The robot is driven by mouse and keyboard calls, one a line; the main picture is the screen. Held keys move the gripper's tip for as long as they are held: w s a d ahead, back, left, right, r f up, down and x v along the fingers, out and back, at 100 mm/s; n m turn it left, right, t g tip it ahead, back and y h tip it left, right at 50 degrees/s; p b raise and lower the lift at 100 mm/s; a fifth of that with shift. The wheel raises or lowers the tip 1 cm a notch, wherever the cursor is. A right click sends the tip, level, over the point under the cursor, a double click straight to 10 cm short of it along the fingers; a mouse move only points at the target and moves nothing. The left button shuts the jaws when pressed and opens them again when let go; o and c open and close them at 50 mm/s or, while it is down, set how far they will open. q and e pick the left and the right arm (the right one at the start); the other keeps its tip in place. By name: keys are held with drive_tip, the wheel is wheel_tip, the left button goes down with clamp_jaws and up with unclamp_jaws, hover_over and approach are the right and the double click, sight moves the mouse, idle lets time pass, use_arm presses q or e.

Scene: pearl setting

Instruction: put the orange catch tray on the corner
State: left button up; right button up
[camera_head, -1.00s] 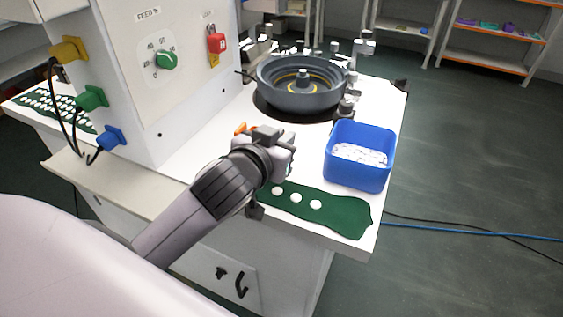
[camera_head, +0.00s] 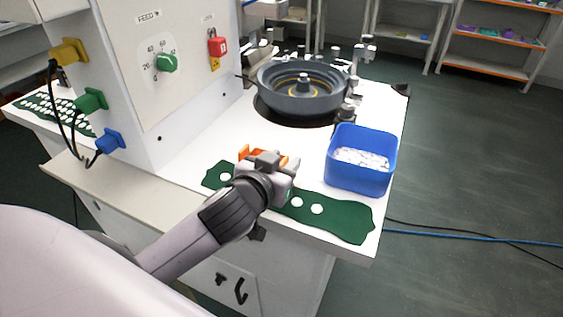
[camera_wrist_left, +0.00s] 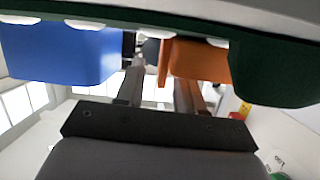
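The orange catch tray (camera_head: 243,152) is mostly hidden behind my left gripper (camera_head: 268,160) in the head view; orange shows on both sides of the fingers. In the left wrist view the tray (camera_wrist_left: 205,58) is at the fingers, one of which overlaps it. The fingers stand a little apart and appear closed on the tray, though the contact itself is hidden. The tray is over or just behind the green mat (camera_head: 345,218) near the front edge of the white worktop (camera_head: 195,150). I cannot tell its height above the top. My right gripper is not in view.
A blue bin (camera_head: 350,180) with pale parts stands right of the gripper, near the worktop's right front corner. A grey round bowl feeder (camera_head: 300,95) is behind. The control cabinet (camera_head: 165,95) rises at the left. Bare worktop lies between cabinet and gripper.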

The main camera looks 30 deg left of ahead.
use_arm(q)
drive_tip(key=shift+s, duration=0.1)
drive_tip(key=v, duration=0.6)
drive_tip(key=shift+s+r, duration=0.1)
drive_tip(key=shift+s, duration=0.05)
drive_tip(key=v, duration=0.2)
drive_tip(key=shift+s+d+r+p, duration=0.1)
drive_tip(key=shift+s+r+p, duration=0.1)
drive_tip(key=shift+s+p, duration=0.2)
drive_tip(key=shift+p+v, duration=1.3)
drive_tip(key=shift+p, duration=0.6)
